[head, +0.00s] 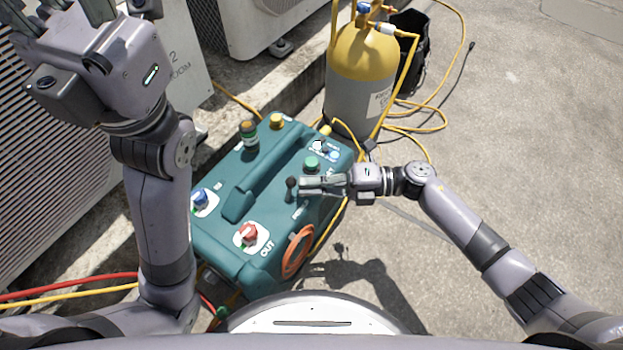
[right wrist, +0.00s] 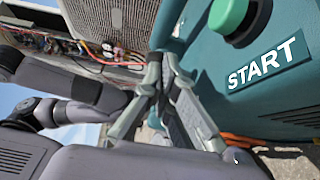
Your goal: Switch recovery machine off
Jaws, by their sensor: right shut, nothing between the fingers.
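The teal recovery machine (head: 265,180) sits on the concrete. Its green button (head: 311,163) is on top near the right edge. In the right wrist view the green button (right wrist: 232,16) is beside the START label (right wrist: 266,63). My right gripper (head: 303,186) is over the machine's right side, its fingers together and empty, close to a small black knob (head: 291,183). I cannot tell whether it touches the knob. The fingers also show in the right wrist view (right wrist: 160,72). My left gripper (head: 62,35) is raised at the upper left, its fingers cut by the frame.
A yellow-topped grey cylinder (head: 358,75) with yellow hoses stands behind. Condenser units line the left and back. Concrete on the right is mostly clear.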

